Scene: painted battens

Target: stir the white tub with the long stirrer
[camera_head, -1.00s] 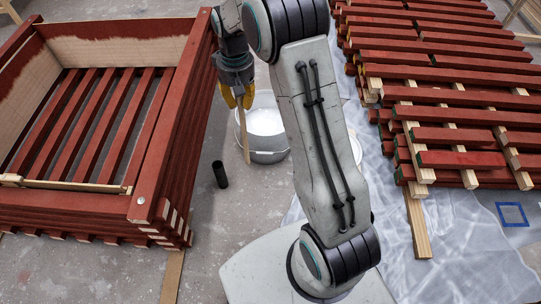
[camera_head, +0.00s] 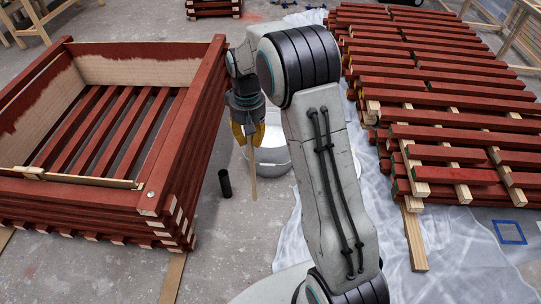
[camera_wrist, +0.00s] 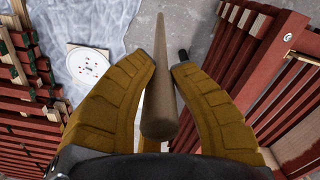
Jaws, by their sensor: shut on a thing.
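The long stirrer (camera_head: 253,184) is a pale wooden stick. My gripper (camera_head: 249,138) is shut on its upper part, and it hangs nearly upright. In the wrist view the stirrer (camera_wrist: 160,82) runs between the two yellow fingers of my gripper (camera_wrist: 161,64). The white tub (camera_head: 274,157) stands on the floor, partly hidden behind my gripper and arm. White contents show in it. In the head view the stirrer passes in front of the tub's left side, and its lower end shows below the tub's base, outside it. The tub cannot be made out in the wrist view.
A red batten crate (camera_head: 150,196) stands close on the left. A black cylinder (camera_head: 225,183) stands on the floor between crate and tub. Stacked red battens (camera_head: 445,131) fill the right, over clear sheeting (camera_head: 445,240).

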